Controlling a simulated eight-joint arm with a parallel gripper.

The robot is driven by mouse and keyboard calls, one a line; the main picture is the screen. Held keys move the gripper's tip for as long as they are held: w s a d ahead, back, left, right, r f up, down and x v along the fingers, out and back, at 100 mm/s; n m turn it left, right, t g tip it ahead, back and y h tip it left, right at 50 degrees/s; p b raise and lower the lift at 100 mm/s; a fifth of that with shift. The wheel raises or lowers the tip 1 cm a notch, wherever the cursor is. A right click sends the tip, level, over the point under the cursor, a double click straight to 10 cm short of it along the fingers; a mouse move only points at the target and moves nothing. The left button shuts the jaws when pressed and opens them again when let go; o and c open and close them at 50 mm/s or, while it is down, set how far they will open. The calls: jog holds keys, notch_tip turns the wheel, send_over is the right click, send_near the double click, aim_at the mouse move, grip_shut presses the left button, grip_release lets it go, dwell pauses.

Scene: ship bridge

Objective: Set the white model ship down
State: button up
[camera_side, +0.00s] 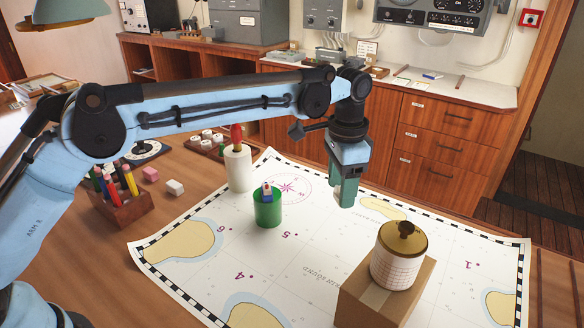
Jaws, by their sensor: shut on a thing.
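My gripper (345,200) points down above the chart, right of the green cylinder and behind the cardboard box. It is shut on a small pale thing, taken as the white model ship (346,206). Only a sliver of it shows under the teal fingers; the rest is hidden. The chart (330,240) lies flat on the wooden table, and the held thing appears above it. I cannot tell the exact gap.
A green cylinder (267,211) carries a small blue, red and white piece (267,191). A white cylinder (238,170) bears a red piece (237,137). A cardboard box (390,300) holds a gold-lidded jar (398,262). A pen holder (123,207) stands left. Mid-chart is clear.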

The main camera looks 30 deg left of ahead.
aim_at(338, 237)
jog(key=shift+d+f, duration=0.3)
jog(key=shift+f, duration=0.05)
notch_tip(338, 237, down, 10)
jog(key=shift+r, duration=0.1)
dwell(0.3)
jog(key=o, duration=1)
